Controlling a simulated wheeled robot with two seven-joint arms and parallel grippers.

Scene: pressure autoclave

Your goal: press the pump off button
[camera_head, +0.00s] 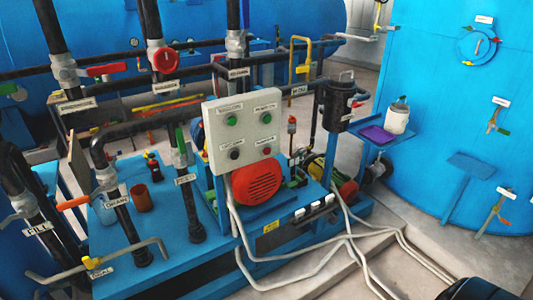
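A pale grey control box (242,127) stands upright in the middle of the view, above a red round motor cover (257,181). Its face has an upper left green button (231,120) and an upper right green button (266,118). Below them are a dark lower left button (234,153) and a small reddish lower right button (267,151). Each has a small label above it, too small to read surely, so I cannot tell which is pump off. Neither gripper can be made out. A dark rounded shape at the bottom right edge may be part of my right arm.
Labelled pipes with a red-handled valve (104,70) and a red wheel valve (165,60) crowd the left. A black cylinder (338,104) stands right of the box. Grey hoses (300,254) run over the floor. A large blue tank (455,110) fills the right.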

